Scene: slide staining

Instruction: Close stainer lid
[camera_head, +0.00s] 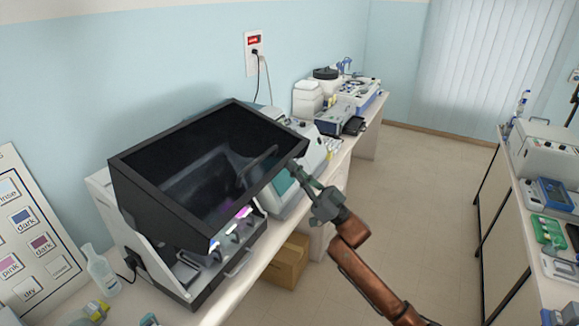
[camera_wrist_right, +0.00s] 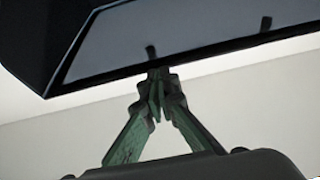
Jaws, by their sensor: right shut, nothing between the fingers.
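The stainer (camera_head: 190,275) stands on the left bench, a white and black machine. Its dark see-through lid (camera_head: 135,165) is raised and tilted above the body, with the front below it open. My right gripper (camera_head: 297,170) is shut and empty at the lid's right front corner. In the right wrist view the shut green fingertips (camera_wrist_right: 156,90) are at the lower edge of the lid (camera_wrist_right: 200,30). I cannot tell if they touch it. My left gripper is not in view.
A bottle (camera_head: 100,270) and a colour chart (camera_head: 35,235) are left of the stainer. Other lab machines (camera_head: 335,118) stand behind it along the bench. A cardboard box (camera_head: 287,262) is under the bench. Open floor (camera_head: 425,170) separates it from the right bench.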

